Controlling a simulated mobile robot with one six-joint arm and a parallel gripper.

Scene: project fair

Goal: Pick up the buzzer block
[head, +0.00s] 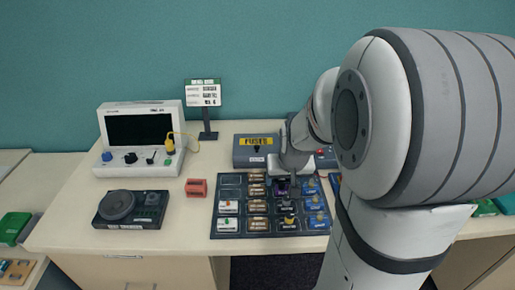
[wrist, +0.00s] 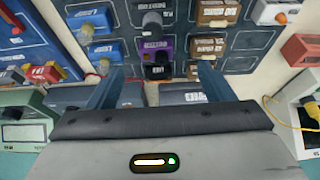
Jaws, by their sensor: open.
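A dark tray (head: 229,193) on the table holds rows of small labelled blocks: brown, black, purple, blue and white. My gripper (head: 284,180) is over its upper middle, pointing down. In the wrist view my gripper (wrist: 157,84) is open, its two fingers apart with nothing held. A purple block (wrist: 168,45) lies ahead of the gap between the fingers, with a black block (wrist: 157,72) closer to the gap. Another black block with a grey round top (wrist: 153,22) sits beyond it. The small labels are not readable, so I cannot tell which is the buzzer block.
A grey box with a yellow label (head: 258,141) stands behind the tray. A red block (head: 197,188) and a dark unit with a round dial (head: 117,206) are left of it. A white instrument (head: 142,124) with a yellow lead and a sign (head: 203,95) stand behind.

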